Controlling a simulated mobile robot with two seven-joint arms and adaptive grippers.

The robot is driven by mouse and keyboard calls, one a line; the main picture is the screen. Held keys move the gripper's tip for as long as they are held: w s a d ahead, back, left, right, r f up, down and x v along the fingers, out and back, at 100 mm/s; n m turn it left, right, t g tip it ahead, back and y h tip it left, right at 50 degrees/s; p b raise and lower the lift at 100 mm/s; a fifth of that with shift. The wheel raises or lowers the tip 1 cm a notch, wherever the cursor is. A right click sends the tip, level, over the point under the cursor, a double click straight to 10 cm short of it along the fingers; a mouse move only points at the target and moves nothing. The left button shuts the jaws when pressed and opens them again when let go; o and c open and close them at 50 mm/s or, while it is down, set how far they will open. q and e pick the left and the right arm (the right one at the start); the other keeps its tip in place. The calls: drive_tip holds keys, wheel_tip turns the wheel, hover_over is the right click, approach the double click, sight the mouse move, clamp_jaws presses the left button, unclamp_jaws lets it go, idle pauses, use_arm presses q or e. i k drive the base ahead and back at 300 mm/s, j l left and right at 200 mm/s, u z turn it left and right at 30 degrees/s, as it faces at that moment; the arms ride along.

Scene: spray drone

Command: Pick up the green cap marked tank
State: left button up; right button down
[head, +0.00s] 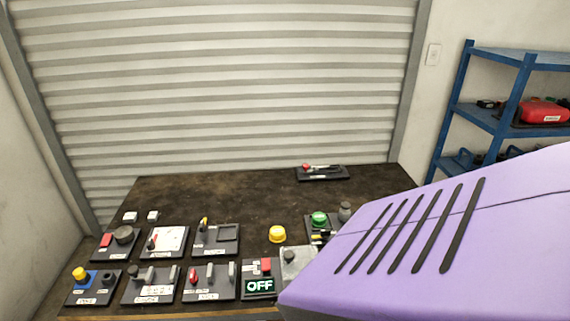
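In the head view a green cap (319,217) sits on a small dark panel (313,238) on the right part of the workbench. Any marking on the cap is too small to read. A loose-looking yellow cap (277,234) stands on the bench just left of it. A grey knob-like part (345,210) stands close to its right. Neither of my grippers shows in this view, so their state and distance to the cap are hidden.
A large purple slotted shape, possibly mine, covers the lower right and part of the bench (235,195). Several switch panels (208,282) fill the bench's front left. A panel with a red lever (323,172) lies at the back. Blue shelves (480,115) stand right.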

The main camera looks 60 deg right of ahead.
sight(318, 220)
drive_tip(key=z, duration=2.1)
drive_tip(key=k, duration=0.5)
drive_tip(key=i+l+z, duration=0.1)
drive_tip(key=i+l, duration=0.25)
drive_tip(key=l, duration=0.2)
